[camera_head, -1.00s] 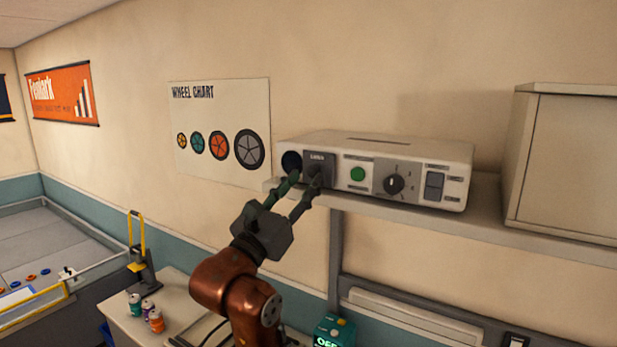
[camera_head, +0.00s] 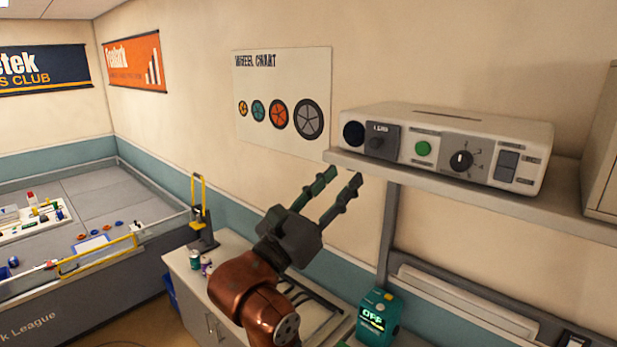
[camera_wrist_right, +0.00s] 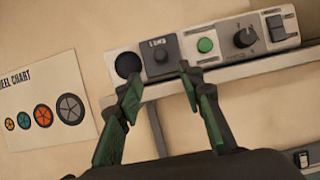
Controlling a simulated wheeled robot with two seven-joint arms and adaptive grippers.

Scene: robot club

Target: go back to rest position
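My right gripper (camera_head: 335,188) is open and empty in the head view. It hangs in the air to the left of and below the shelf, apart from the white control box (camera_head: 520,138). In the right wrist view its two green fingers (camera_wrist_right: 158,90) are spread, with nothing between them. The box has a dark round port, a square switch block, a green button (camera_head: 423,148) and a dark knob (camera_head: 461,160). These also show beyond the fingers in the wrist view, where the green button (camera_wrist_right: 205,45) is clear. My left gripper is in neither view.
The box stands on a wall shelf (camera_head: 570,205). A teal device reading OFF (camera_head: 375,317) is below it. A low cabinet (camera_head: 180,265) holds small cans and a yellow-handled stand (camera_head: 199,215). A walled field table (camera_head: 85,215) is at left. A wheel chart (camera_head: 283,95) hangs on the wall.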

